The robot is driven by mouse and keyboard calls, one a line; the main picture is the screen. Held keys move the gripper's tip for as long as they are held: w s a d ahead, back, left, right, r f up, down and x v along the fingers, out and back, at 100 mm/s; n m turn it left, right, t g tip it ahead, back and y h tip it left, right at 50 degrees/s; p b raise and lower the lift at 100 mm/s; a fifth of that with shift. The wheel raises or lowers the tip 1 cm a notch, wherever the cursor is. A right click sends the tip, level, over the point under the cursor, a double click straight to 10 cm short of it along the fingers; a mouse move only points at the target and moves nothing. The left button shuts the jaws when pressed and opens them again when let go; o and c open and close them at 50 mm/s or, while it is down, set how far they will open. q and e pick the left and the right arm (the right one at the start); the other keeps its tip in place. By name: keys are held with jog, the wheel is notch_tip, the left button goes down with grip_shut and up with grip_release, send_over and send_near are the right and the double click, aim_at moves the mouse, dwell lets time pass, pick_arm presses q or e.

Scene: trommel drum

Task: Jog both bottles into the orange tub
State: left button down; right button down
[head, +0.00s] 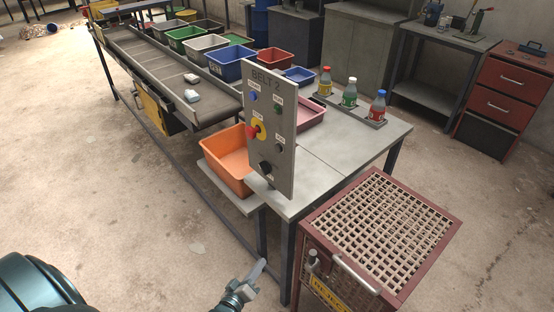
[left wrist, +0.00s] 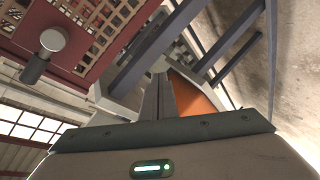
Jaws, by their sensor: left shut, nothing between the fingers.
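The orange tub (head: 213,162) sits on a low shelf at the end of the belt (head: 150,58), partly behind the BELT 2 panel (head: 286,150); its orange side also shows in the left wrist view (left wrist: 190,92). Two small pale items, one pinkish (head: 191,78) and one white (head: 192,96), lie near the belt's end; I cannot tell whether they are bottles. The panel has blue and green buttons, a red knob on yellow and a black knob. My left gripper (head: 259,270) is shut and empty, low in front of the table; its fingers fill the left wrist view's middle (left wrist: 158,98).
Three capped bottles (head: 349,93) stand in a rack on the grey table (head: 340,150). Several coloured bins (head: 238,70) line the belt. A red REJECT cage (head: 385,215) stands front right.

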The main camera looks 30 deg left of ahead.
pick_arm(q)
jog(key=w+a+r+n+t+y, duration=0.1)
jog(key=a+r+n+t, duration=0.1)
jog(key=r, duration=1)
jog(key=w+a+r+n+t+y+p, duration=0.1)
jog(key=r+n, duration=0.4)
jog(key=r, duration=0.7)
jog(key=w+a+r+n+t+y, duration=0.2)
jog(key=a+r+n+t+y, duration=0.1)
jog(key=r, duration=0.9)
jog(key=n+t, duration=0.1)
jog(key=t, duration=0.1)
jog(key=shift+r+t+p, duration=0.3)
jog(key=shift+p, duration=0.1)
jog(key=shift+w, duration=0.2)
jog(key=b, duration=0.2)
send_near(278, 148)
jog(key=w+a+r, duration=0.3)
jog(key=r, duration=0.1)
jog(key=shift+w, duration=0.35)
